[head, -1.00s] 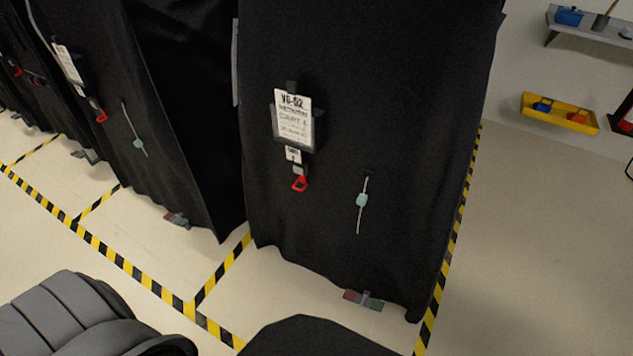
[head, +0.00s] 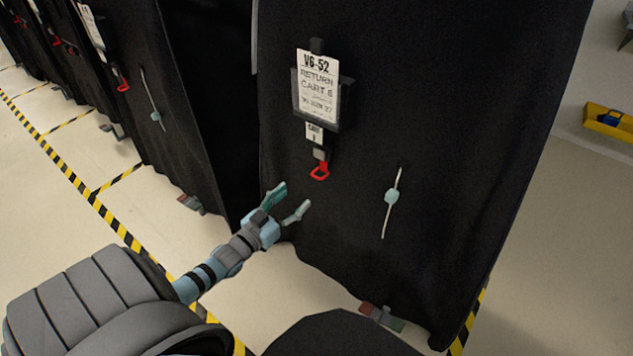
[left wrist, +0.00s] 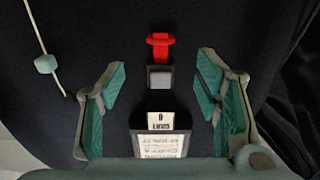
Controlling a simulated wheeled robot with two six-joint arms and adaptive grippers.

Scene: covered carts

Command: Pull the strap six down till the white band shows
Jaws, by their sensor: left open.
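The strap of cart six (head: 320,155) hangs on the black cover below a card reading V6-52 RETURN CART 6. It has a small white tag (head: 314,132), a grey buckle and a red pull loop (head: 319,172) at its lower end. My left gripper (head: 293,200) is open and empty, below and left of the loop in the head view. In the left wrist view the picture is upside down, and the red loop (left wrist: 160,39) and grey buckle (left wrist: 160,77) lie between the open fingers (left wrist: 162,82), apart from them. My right gripper is not in view.
A pale cord with a light blue bead (head: 391,195) hangs on the cover right of the strap. Neighbouring covered carts (head: 150,90) stand to the left. Yellow-black tape (head: 55,160) marks the floor. A yellow tray (head: 607,120) is on the right wall.

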